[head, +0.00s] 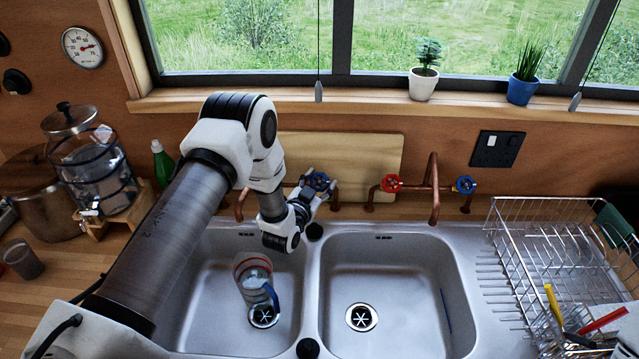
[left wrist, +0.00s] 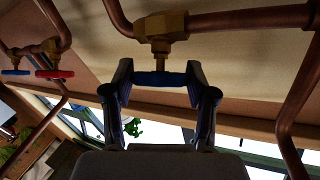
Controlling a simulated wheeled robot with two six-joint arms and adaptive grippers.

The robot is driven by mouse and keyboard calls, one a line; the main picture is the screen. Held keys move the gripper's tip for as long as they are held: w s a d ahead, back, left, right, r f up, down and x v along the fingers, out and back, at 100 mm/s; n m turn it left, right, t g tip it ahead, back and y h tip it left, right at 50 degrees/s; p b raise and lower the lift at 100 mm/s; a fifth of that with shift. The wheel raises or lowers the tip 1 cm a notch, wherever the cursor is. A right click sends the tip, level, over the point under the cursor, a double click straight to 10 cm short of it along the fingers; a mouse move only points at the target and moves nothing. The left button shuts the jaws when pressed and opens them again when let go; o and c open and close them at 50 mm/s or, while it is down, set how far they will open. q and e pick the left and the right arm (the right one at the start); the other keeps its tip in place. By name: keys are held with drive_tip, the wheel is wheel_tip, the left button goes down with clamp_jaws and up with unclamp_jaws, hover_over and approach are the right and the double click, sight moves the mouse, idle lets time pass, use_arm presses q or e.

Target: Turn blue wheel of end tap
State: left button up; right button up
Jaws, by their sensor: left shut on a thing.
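A tap of copper pipe (head: 335,192) with a blue wheel (head: 318,180) stands behind the left basin. My left gripper (head: 313,190) is at this wheel, its arm reaching over the left basin. In the left wrist view the blue wheel (left wrist: 160,79) sits edge-on between the two fingertips under a brass valve (left wrist: 160,35), and the gripper is shut on it. A second copper tap (head: 433,190) to the right has a red wheel (head: 391,183) and a blue wheel (head: 466,184), both untouched. My right gripper is not in view.
A clear jug (head: 253,270) stands in the left basin. The right basin (head: 385,270) is empty. A wire dish rack (head: 540,240) stands at the right. A wooden board (head: 350,150) leans on the wall behind the taps. A glass dispenser (head: 95,165) stands at the left.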

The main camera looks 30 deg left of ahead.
use_arm(q)
drive_tip(key=o, duration=1.2)
drive_tip(key=shift+s, duration=0.1)
drive_tip(key=s, duration=1.1)
drive_tip(key=shift+s+d+r, duration=0.3)
drive_tip(key=shift+s+d, duration=0.05)
drive_tip(key=shift+d, duration=0.05)
